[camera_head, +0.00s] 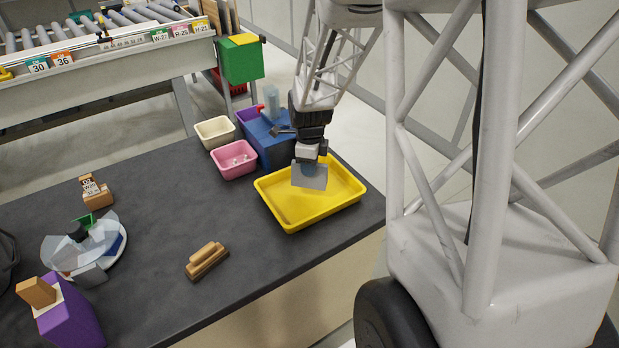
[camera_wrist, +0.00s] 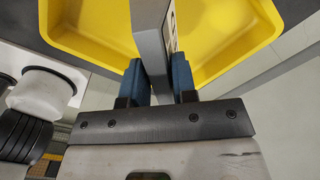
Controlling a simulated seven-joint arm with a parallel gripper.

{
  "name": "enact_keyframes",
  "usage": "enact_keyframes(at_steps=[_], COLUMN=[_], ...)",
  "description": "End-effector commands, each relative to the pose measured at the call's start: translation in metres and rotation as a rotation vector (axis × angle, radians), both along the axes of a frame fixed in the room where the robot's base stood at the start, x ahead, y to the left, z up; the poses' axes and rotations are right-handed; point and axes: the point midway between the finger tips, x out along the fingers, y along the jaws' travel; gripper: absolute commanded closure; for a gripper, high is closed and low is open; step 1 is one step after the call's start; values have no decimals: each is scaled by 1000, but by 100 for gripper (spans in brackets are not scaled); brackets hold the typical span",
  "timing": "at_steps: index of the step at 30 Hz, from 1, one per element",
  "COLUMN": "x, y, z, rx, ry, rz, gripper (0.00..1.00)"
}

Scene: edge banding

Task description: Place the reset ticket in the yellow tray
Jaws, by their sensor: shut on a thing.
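The yellow tray (camera_head: 292,222) lies on the right end of the dark table. My gripper (camera_head: 310,165) is over the tray and shut on a flat grey card, the ticket (camera_head: 309,178). The ticket hangs upright below the fingers, over the tray. In the wrist view the ticket (camera_wrist: 150,35) stands edge-on between the blue fingers of my gripper (camera_wrist: 168,80), with a light printed face partly showing on its right. The yellow tray (camera_wrist: 95,35) spreads on both sides of it. I cannot tell whether the ticket's lower edge touches the tray floor.
Behind the tray stand a blue box (camera_head: 275,150), a pink bin (camera_head: 234,160) and a cream bin (camera_head: 215,132). A wooden block (camera_head: 206,261) lies left of the tray. A white round holder (camera_head: 85,246) and a purple box (camera_head: 72,318) stand farther left.

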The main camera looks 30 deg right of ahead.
Motion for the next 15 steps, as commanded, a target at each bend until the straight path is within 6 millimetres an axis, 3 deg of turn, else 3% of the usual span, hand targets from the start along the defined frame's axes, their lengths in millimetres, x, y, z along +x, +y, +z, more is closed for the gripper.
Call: enact_keyframes(at_steps=[4,15], x=[0,0], y=[0,0], z=[-10,-12], rx=[0,0], ry=[0,0], rz=[0,0], gripper=[96,96])
